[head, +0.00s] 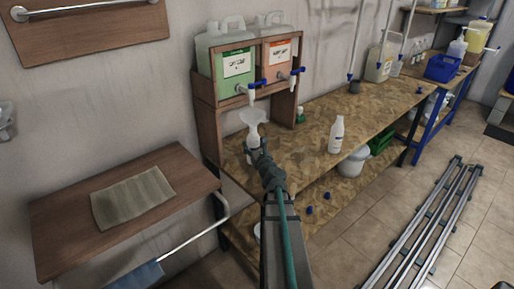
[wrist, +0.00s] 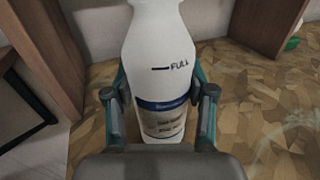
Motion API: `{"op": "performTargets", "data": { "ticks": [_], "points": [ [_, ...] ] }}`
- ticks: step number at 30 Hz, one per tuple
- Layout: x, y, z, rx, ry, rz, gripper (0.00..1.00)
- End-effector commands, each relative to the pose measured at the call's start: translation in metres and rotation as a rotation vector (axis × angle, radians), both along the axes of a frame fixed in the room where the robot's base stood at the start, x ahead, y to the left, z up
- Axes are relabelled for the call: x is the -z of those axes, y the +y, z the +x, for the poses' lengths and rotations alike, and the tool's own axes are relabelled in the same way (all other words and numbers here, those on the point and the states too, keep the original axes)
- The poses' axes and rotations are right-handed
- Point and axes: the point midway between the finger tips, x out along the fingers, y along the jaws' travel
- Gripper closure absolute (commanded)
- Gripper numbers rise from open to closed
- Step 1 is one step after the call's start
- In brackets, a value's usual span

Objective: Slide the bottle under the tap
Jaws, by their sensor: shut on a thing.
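A white bottle (head: 253,136) with a white funnel (head: 252,117) in its neck stands upright at the left end of the worktop. My gripper (head: 257,154) is shut around its body. The wrist view shows the bottle (wrist: 160,75) between both fingers, with a FULL mark and a label; its top is cut off there. The green drum (head: 236,80) has a white tap with a blue handle (head: 246,91). In the head view the funnel appears just below this tap's spout, with a small gap. The orange-labelled drum (head: 279,58) has a similar tap (head: 290,77).
A wooden rack (head: 206,118) holds both drums, its side panel close left of the bottle. A second white bottle (head: 336,134) stands farther right on the worktop (head: 310,150). A small green-based item (head: 300,116) stands by the rack. Two blue caps (head: 309,210) lie below.

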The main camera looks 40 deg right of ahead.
Motion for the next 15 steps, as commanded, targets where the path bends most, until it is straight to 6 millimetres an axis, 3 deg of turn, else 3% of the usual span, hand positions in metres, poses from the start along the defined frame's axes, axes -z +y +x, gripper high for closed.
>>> {"op": "performTargets", "data": {
  "ticks": [12,13,15],
  "points": [
    [0.0,0.004,0.0046,0.001,0.0,0.0,0.64],
    [0.0001,0.0042,0.0046,0.001,0.0,0.0,0.42],
    [0.0001,0.0041,0.0045,0.0,0.0,0.0,0.3]
  ]
}}
